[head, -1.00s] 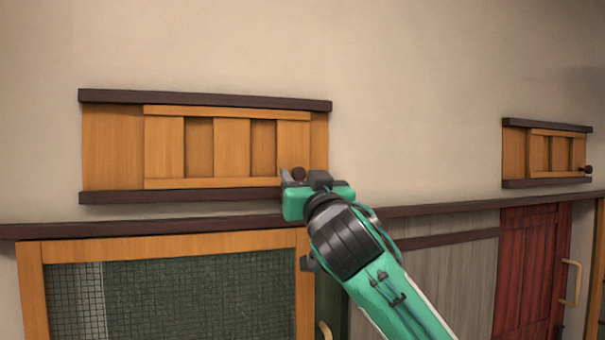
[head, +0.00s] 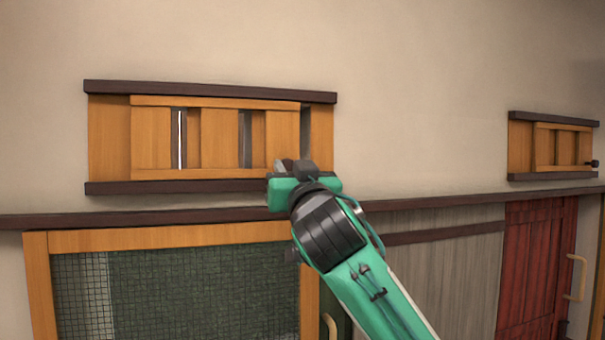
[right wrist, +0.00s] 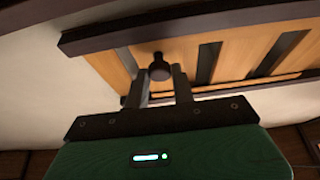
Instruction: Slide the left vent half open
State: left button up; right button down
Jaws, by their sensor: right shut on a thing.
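The left vent's sliding wooden panel (head: 219,140) sits in a frame with dark rails on the wall in the head view. Dark slits show in parts of its gaps, one with a bright strip. My right gripper (head: 292,168) is at the panel's lower right end. In the right wrist view the gripper (right wrist: 160,85) is shut on the vent's round dark knob (right wrist: 159,67), which shows between the fingers. The panel also shows there with dark openings between slats (right wrist: 233,65). The knob is hidden behind the gripper in the head view. My left gripper is not in view.
A second, smaller vent (head: 552,147) with a dark knob is on the wall at the right. Below are a dark ledge (head: 150,217), a mesh-fronted wooden door (head: 180,290) and a red door (head: 535,262). The wall above the vents is bare.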

jog(key=shift+d, duration=0.1)
jog(key=c, duration=1.2)
grip_release()
jog(key=b+v, duration=0.5)
jog(key=v, duration=0.8)
jog(key=shift+s+f, duration=0.15)
jog(key=shift+s, duration=0.2)
